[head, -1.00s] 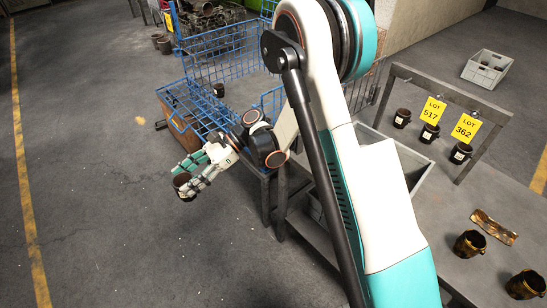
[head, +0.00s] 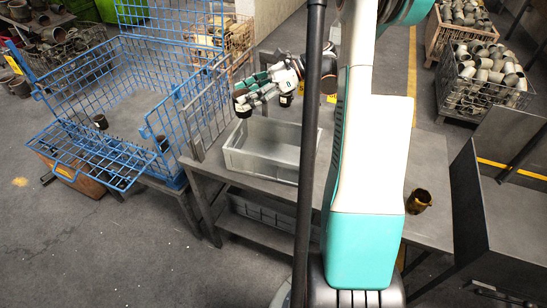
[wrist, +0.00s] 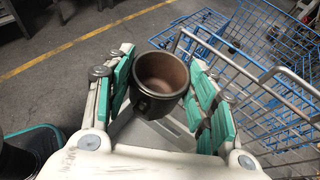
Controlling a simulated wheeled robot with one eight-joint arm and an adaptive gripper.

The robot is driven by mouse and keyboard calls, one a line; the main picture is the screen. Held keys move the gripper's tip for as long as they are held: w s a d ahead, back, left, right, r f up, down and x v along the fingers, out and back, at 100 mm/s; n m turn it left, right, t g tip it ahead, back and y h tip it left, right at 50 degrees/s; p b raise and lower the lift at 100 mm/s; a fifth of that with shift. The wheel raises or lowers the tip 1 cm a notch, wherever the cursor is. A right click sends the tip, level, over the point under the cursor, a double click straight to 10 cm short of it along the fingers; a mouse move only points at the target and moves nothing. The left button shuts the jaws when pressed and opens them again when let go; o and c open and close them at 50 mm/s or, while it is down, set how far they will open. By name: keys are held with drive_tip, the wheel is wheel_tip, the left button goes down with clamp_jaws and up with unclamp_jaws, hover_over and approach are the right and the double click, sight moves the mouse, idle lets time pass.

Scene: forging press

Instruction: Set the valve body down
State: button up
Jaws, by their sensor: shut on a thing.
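The valve body (head: 243,110), a dark brown hollow cup shape, hangs from my gripper (head: 254,94) in the head view. My gripper is shut on it, above the back left part of a grey open bin (head: 247,165) on the table. In the wrist view the valve body (wrist: 160,82) sits between the two teal-padded fingers with its round opening towards the camera. Part of the grey bin (wrist: 150,134) shows beneath it. The gap between the valve body and the bin is hard to judge.
A blue wire basket (head: 75,90) with a few dark pieces stands left of the table. Full crates (head: 487,75) are at the back right.

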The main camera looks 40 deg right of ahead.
drive_tip(key=s+d+r+m+t, duration=0.1)
drive_tip(key=s+d+r, duration=0.15)
drive_tip(key=d, duration=0.25)
wheel_tip(320, 180, down, 20)
drive_tip(key=s+b, duration=0.1)
drive_tip(key=b, duration=0.5)
drive_tip(key=shift+d+f+h, duration=0.25)
drive_tip(key=shift+h, duration=0.15)
drive_tip(key=shift+f+b, duration=0.55)
drive_tip(key=shift+f, duration=0.1)
drive_tip(key=o, duration=1.4)
